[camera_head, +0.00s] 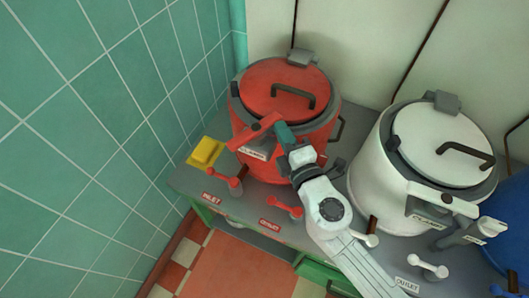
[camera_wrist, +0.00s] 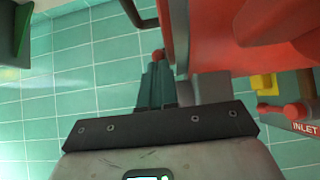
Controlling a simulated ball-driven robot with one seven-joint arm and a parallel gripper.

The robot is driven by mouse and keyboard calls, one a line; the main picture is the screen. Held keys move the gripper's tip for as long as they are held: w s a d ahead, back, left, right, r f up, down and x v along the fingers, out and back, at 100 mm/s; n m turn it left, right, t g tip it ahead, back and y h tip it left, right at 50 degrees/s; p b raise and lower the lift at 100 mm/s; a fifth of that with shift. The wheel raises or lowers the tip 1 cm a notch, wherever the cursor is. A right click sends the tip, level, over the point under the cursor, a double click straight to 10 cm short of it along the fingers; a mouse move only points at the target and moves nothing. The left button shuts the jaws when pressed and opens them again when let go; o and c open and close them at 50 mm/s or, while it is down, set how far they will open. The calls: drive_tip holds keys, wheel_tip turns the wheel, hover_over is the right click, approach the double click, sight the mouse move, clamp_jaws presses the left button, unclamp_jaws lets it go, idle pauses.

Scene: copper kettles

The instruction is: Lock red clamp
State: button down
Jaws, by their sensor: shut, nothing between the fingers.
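The red kettle (camera_head: 292,125) stands on the grey bench with its red lid (camera_head: 285,88) down. The red clamp (camera_head: 254,133) is a lever on the kettle's front rim, lying slanted across it. My gripper (camera_head: 281,130) has its teal fingers together, beside the right end of the clamp. In the wrist view my gripper (camera_wrist: 157,75) is shut, with a small red knob just beyond its fingertips. Whether the fingers touch the clamp I cannot tell. The kettle's red side fills the upper right of the wrist view.
A white kettle (camera_head: 420,165) stands close on the right, a blue one (camera_head: 507,225) beyond it. Red inlet (camera_head: 228,182) and outlet (camera_head: 287,207) valve handles stick out in front. A yellow block (camera_head: 206,152) sits left. A green tiled wall (camera_head: 100,120) bounds the left.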

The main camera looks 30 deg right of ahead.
drive_tip(key=shift+w+d, duration=0.2)
drive_tip(key=shift+w, duration=0.1)
drive_tip(key=shift+s, duration=0.1)
idle(0.6)
